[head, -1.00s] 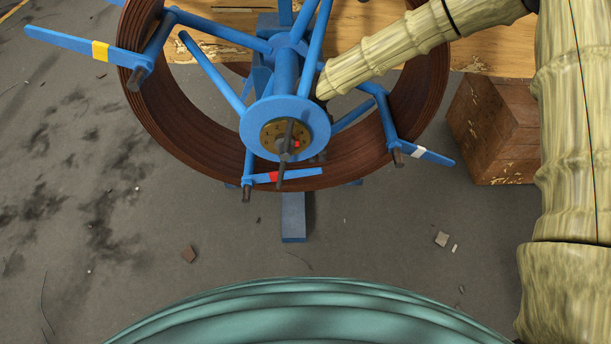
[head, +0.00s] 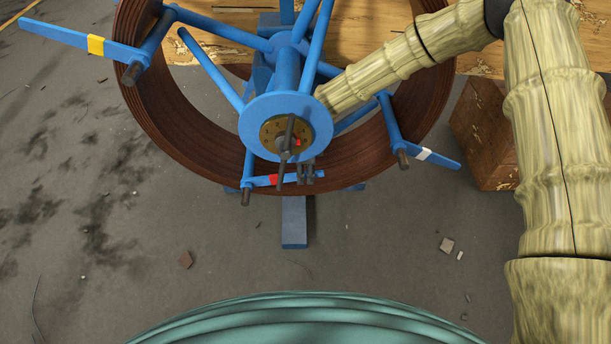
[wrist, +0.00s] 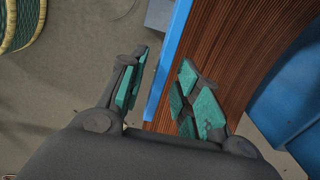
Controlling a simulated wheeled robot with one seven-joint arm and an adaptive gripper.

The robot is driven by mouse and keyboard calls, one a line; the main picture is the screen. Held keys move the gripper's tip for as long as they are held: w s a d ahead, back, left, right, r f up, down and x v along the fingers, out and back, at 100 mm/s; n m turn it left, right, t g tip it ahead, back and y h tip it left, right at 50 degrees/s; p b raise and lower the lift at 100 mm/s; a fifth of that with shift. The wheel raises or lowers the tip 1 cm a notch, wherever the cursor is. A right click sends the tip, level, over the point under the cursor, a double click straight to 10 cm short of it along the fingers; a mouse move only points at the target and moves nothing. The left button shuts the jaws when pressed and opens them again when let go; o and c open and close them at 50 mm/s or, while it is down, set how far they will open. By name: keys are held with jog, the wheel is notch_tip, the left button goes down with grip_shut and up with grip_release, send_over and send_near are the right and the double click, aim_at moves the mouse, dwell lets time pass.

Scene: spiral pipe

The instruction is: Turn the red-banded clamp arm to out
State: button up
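The red-banded clamp arm (head: 262,181) is a short blue bar in the head view, below the blue hub disc. It lies nearly level across the lower front of the brown coil, its tip to the right. My gripper (head: 306,178) is at the bar's right part, its dark fingers partly hidden by my arm and the hub. In the wrist view, my gripper (wrist: 163,62) is open, with teal pads on either side of a blue bar (wrist: 170,55). The bar runs between the fingers; I cannot tell whether either pad touches it. The red band is not visible there.
The brown coil (head: 160,115) surrounds the blue spokes. A yellow-banded arm (head: 65,36) points outward left, a white-banded arm (head: 440,159) outward right. A dark handle (head: 287,145) crosses the hub's brass plate. A wooden crate (head: 485,135) stands right. Floor in front is open.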

jog(key=shift+f, duration=0.5)
grip_shut()
jog(key=shift+f, duration=0.1)
